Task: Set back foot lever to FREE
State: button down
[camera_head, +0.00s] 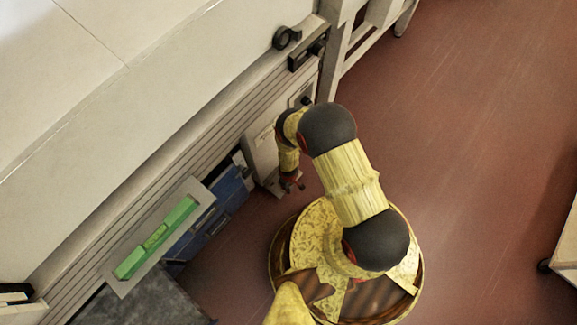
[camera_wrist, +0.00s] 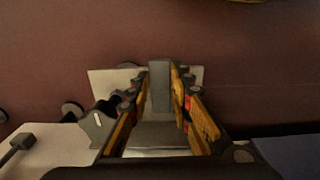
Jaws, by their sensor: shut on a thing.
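In the wrist view my gripper (camera_wrist: 160,80) has one finger on each side of an upright grey lever (camera_wrist: 159,88) and is shut on it. The lever stands in front of a pale plate (camera_wrist: 108,83), with the red floor beyond. I take it for the foot lever; no FREE marking can be read. In the head view my gripper (camera_head: 291,184) is low, beside the pale box (camera_head: 262,155) on the machine's side. The lever cannot be made out there.
The long pale machine (camera_head: 150,90) fills the left. A green bar (camera_head: 157,238) and blue boxes (camera_head: 205,215) lie along its side. A dark knob with a white mark (camera_wrist: 97,121) is left of my fingers. Red floor (camera_head: 460,130) is open to the right.

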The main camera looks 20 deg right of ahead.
jog(key=c, duration=1.7)
grip_release()
jog(key=shift+o, duration=0.4)
jog(key=shift+r, duration=0.1)
notch_tip(320, 180, up, 12)
